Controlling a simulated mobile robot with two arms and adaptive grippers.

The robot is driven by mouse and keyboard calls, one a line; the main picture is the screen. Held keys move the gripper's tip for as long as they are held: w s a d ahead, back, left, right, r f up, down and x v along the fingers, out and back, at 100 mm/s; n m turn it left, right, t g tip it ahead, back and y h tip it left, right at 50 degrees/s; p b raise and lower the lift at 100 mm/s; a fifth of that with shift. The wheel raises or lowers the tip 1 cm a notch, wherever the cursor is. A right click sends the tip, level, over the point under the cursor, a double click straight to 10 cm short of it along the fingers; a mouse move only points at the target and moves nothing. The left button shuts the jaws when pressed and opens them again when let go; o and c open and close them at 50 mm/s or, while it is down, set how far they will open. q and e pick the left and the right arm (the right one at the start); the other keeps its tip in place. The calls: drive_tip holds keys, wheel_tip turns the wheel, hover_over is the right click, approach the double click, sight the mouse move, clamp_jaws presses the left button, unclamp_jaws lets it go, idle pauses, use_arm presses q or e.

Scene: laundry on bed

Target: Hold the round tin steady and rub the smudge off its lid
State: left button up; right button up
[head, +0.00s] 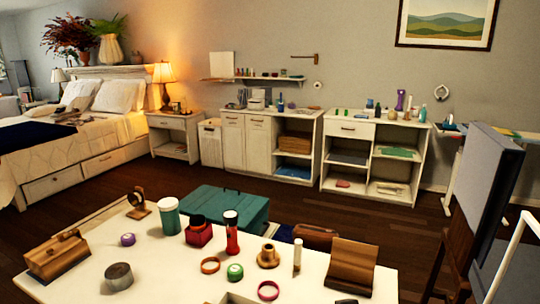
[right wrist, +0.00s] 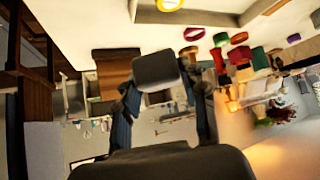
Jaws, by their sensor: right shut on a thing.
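A short round grey metal tin (head: 118,276) stands on the white table at the front left in the head view. A smudge on its lid cannot be made out at this size. In the right wrist view, which looks upside down, my right gripper (right wrist: 165,88) is shut on a grey block-like pad (right wrist: 157,69). The pad sits between the two dark fingers, apart from the tabletop. Neither gripper shows in the head view. My left gripper is in no view.
The white table (head: 160,258) holds a wooden box (head: 58,257), a teal jar (head: 169,216), a red bottle (head: 231,232), rings, and a wooden stand (head: 350,266). A tray (head: 238,298) lies at the front edge.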

use_arm(q)
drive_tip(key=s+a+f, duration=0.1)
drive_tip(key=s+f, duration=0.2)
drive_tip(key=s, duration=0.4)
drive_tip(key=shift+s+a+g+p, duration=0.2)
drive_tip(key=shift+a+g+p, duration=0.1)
drive_tip(key=shift+p, duration=0.1)
use_arm(e)
drive_tip(key=s+d+r+m+h, duration=0.1)
drive_tip(key=s+d+r, duration=0.2)
drive_tip(key=d, duration=0.3)
drive_tip(key=shift+s+d+m, duration=0.3)
drive_tip(key=shift+s+d, duration=0.1)
drive_tip(key=shift+s, duration=0.35)
